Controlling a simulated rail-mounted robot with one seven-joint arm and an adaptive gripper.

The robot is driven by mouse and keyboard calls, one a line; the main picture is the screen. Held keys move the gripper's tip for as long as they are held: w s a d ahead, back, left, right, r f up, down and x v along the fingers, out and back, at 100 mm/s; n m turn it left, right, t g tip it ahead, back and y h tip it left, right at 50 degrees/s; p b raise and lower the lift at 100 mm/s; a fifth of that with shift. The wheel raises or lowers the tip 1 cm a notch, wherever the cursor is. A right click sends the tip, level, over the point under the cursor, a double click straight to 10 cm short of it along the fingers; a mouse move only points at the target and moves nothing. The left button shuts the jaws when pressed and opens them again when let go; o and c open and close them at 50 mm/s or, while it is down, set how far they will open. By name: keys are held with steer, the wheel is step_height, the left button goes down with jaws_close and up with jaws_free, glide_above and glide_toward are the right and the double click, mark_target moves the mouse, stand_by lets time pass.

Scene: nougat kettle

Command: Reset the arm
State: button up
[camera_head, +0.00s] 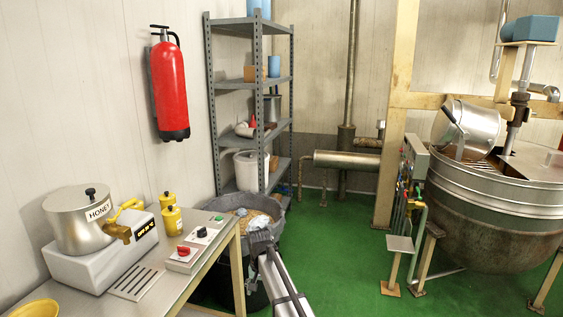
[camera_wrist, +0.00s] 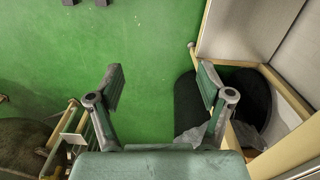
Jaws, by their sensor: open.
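My gripper (camera_wrist: 162,88) is open in the wrist view, its two fingers wide apart with nothing between them but green floor (camera_wrist: 150,40). In the head view my gripper (camera_head: 262,243) shows at the end of my arm at bottom centre, in front of the dark bin (camera_head: 214,281). It appears to hold nothing there, though its fingers are small and partly hidden.
A steel table (camera_head: 205,258) with a honey pot (camera_head: 82,222) and control box (camera_head: 193,248) stands at left. A grey shelf (camera_head: 247,83) is behind the bin. The large kettle (camera_head: 490,215) with its valve stand is at right. Green floor (camera_head: 335,240) is clear between.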

steer(key=s+d+f+n, duration=0.1)
steer(key=s+d+f, duration=0.4)
steer(key=s+d, duration=0.35)
steer(key=s+d+f, duration=0.5)
steer(key=s+d, duration=0.3)
steer(key=s, duration=0.2)
steer(key=s+d+f+n, duration=0.1)
steer(key=s+d+f, duration=0.4)
steer(key=s+d, duration=0.4)
steer(key=s+f+g, duration=0.2)
steer(key=s+f, duration=0.4)
steer(key=s, duration=0.3)
steer(key=s+a+f+g, duration=0.1)
steer(key=s+f+g, duration=0.1)
steer(key=s+f, duration=0.4)
steer(key=s+f+g, duration=0.2)
steer(key=s+f, duration=0.4)
steer(key=s, duration=0.8)
steer(key=shift+a+g, duration=0.2)
steer(key=shift+g, duration=0.2)
